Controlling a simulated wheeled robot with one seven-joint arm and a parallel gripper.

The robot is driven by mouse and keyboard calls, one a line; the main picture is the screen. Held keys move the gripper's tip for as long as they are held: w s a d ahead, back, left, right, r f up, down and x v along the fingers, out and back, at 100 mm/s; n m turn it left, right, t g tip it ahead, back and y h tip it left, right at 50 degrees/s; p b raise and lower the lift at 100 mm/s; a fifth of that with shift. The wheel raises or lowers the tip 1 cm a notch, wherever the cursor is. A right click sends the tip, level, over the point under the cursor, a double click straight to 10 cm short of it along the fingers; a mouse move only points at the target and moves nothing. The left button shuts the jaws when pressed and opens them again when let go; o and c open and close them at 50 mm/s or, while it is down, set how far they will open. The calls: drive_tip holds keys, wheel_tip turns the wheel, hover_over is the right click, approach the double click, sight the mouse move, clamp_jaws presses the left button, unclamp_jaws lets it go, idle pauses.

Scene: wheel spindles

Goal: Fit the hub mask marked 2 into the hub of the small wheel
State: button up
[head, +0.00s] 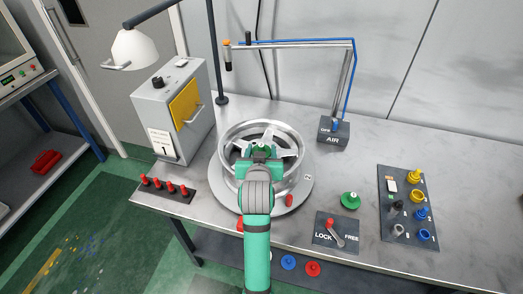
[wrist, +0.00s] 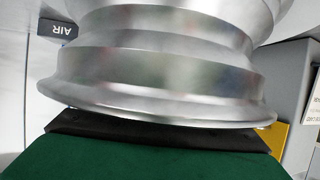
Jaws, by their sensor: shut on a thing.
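A silver spoked wheel (head: 294,163) lies on a round grey base on the bench in the head view. Its rim (wrist: 160,75) fills much of the wrist view. My gripper (head: 261,160) reaches over the near side of the wheel and is shut on what looks like a green hub mask (head: 264,148), above the hub. Its mark is not readable, and the arm and gripper hide part of the hub. I cannot tell whether the mask touches the hub. Another green mask (head: 350,201) lies on the bench to the right.
A dark board (head: 407,225) at right holds yellow, blue, black and grey pieces. A LOCK/FREE lever plate (head: 337,233) lies nearer. A grey cabinet (head: 175,105) and a rack of red pegs (head: 165,188) are at left. An AIR post (head: 334,132) stands behind right. The bench is clear at the far right.

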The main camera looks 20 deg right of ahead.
drive_tip(key=shift+f, duration=0.4)
drive_tip(key=o, duration=1.2)
drive_tip(key=shift+f, duration=0.15)
drive_tip(key=shift+d, duration=0.1)
drive_tip(key=shift+s+d+f, duration=0.1)
drive_tip(key=shift+r, duration=0.45)
drive_tip(key=v, duration=1.1)
drive_tip(key=shift+r, duration=0.3)
drive_tip(key=shift+s+a+r, duration=0.15)
drive_tip(key=shift+a, duration=0.25)
drive_tip(key=shift+d, duration=0.1)
